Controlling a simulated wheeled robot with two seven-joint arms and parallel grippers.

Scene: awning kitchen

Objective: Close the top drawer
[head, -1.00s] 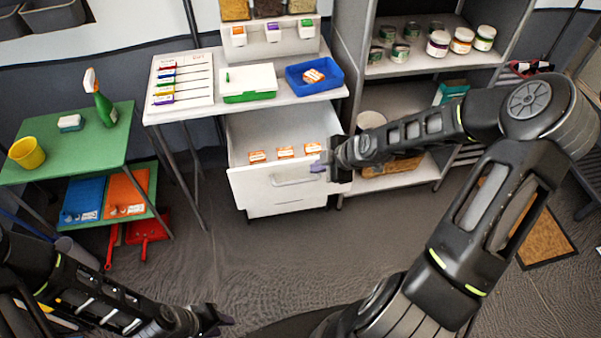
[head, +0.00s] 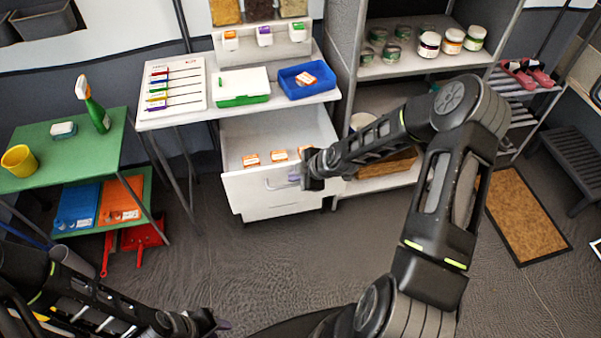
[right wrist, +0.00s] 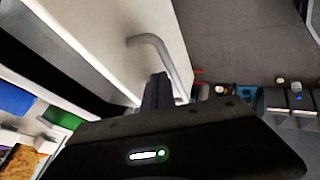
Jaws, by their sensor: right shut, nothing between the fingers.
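The white top drawer (head: 245,189) is pulled out under the white table, with several small orange-and-white boxes (head: 251,160) inside. Its bar handle (head: 281,184) is on the front face. My right gripper (head: 294,178) is shut and empty at the right part of the drawer front, close to the handle. In the right wrist view the dark fingers (right wrist: 157,92) are beside the handle (right wrist: 160,48); I cannot tell whether they touch it. My left gripper (head: 218,325) is low at the bottom of the head view, away from the drawer; its jaws are unclear.
The white table (head: 185,118) above the drawer holds a blue tray (head: 291,91) and a green-and-white box (head: 243,100). A grey shelf (head: 400,65) with jars stands close on the right. A green table (head: 95,150) stands left. The floor in front is clear.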

